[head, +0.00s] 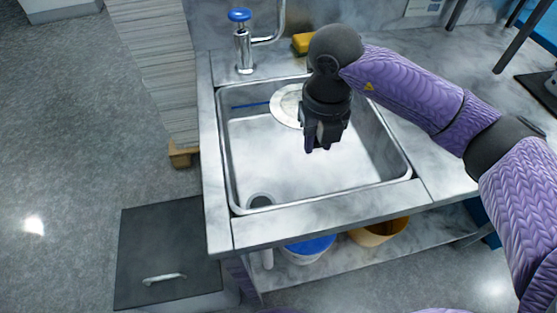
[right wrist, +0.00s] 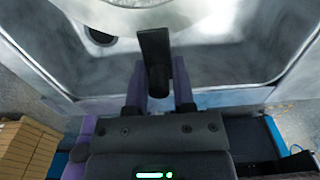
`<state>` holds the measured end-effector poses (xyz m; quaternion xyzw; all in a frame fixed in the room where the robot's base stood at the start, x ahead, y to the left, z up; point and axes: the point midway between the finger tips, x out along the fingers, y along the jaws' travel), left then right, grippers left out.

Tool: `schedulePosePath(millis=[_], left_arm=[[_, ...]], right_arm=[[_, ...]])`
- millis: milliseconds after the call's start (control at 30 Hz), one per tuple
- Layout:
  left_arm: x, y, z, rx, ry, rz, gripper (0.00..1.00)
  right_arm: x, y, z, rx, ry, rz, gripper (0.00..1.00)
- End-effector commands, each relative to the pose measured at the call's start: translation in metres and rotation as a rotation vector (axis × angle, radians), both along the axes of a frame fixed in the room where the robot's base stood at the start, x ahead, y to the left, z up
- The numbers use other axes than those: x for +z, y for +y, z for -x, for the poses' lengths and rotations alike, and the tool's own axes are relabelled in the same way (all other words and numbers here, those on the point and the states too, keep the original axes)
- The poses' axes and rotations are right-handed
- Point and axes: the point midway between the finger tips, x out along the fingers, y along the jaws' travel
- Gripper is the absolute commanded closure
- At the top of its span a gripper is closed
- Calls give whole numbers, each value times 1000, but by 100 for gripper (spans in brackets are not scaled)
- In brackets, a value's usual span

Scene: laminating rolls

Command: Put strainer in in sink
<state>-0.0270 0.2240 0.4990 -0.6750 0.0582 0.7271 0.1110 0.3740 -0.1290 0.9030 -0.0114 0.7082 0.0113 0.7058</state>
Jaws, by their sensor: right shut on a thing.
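The sink (head: 395,165) is a steel basin set in a grey counter, with a dark round drain hole (head: 261,201) at its near left corner. The drain hole also shows at the top left in the right wrist view (right wrist: 100,36). My right gripper (head: 322,142) is above the basin, to the right of and beyond the drain. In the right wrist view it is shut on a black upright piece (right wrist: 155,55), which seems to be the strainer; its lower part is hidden. My left gripper is not in view.
A pale round plate (head: 286,106) and a thin blue stick (head: 250,105) lie in the basin's far part. A blue-topped tap (head: 240,45) and a yellow sponge (head: 303,43) are behind. A dark bin (head: 170,245) stands at left; tubs sit on the shelf below.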

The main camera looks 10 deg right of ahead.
Motion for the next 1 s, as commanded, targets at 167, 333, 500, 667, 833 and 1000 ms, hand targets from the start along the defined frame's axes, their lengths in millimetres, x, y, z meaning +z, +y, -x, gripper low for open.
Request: schedulePosePath(millis=[167, 333, 500, 667, 833, 1000], left_arm=[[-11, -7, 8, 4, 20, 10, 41], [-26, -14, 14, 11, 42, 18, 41], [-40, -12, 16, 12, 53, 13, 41], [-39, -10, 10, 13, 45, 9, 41], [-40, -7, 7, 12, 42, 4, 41], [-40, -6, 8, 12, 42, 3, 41]], right_arm=[[-27, -1, 0, 11, 4, 1, 100], [-65, -1, 0, 10, 4, 1, 100], [-101, -1, 0, 9, 5, 1, 100], [-101, -1, 0, 9, -1, 0, 100], [-103, -1, 0, 9, 0, 0, 100], [-104, -1, 0, 9, 0, 1, 41]])
